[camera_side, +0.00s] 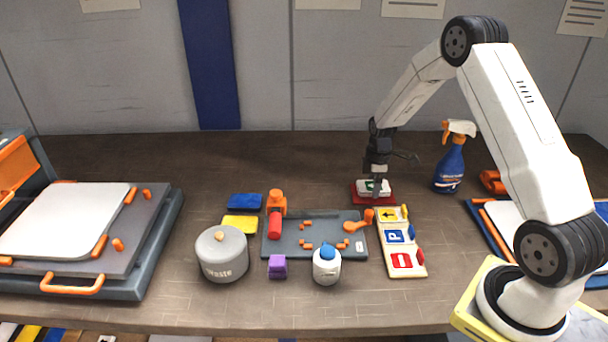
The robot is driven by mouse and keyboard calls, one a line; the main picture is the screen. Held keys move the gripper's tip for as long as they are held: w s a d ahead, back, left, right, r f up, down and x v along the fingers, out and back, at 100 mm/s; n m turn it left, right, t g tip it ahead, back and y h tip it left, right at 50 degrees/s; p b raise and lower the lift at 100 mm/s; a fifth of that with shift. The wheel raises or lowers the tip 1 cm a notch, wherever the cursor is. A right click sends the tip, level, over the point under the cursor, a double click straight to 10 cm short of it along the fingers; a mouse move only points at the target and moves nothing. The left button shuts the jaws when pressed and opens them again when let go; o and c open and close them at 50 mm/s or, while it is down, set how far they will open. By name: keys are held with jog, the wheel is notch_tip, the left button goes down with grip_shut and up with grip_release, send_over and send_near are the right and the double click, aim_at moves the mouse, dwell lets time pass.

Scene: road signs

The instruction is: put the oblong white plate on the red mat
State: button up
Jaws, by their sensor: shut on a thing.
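The oblong white plate (366,193) with a small green mark is at the red mat (358,200), near the back right of the table. My gripper (375,186) points straight down, shut on the plate. The plate appears level over the mat; I cannot tell whether it rests on it or hangs just above. The fingers hide part of the plate's top, and the plate covers most of the mat.
A cream rack (411,273) with yellow, blue and red signs stands in front of the mat. A spray bottle (449,167) is to the right.

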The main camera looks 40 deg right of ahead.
jog(key=shift+f, duration=0.35)
jog(key=shift+f, duration=0.1)
jog(key=o, duration=1)
jog(key=shift+c, duration=0.2)
notch_tip(320, 180, up, 12)
dwell(0.5)
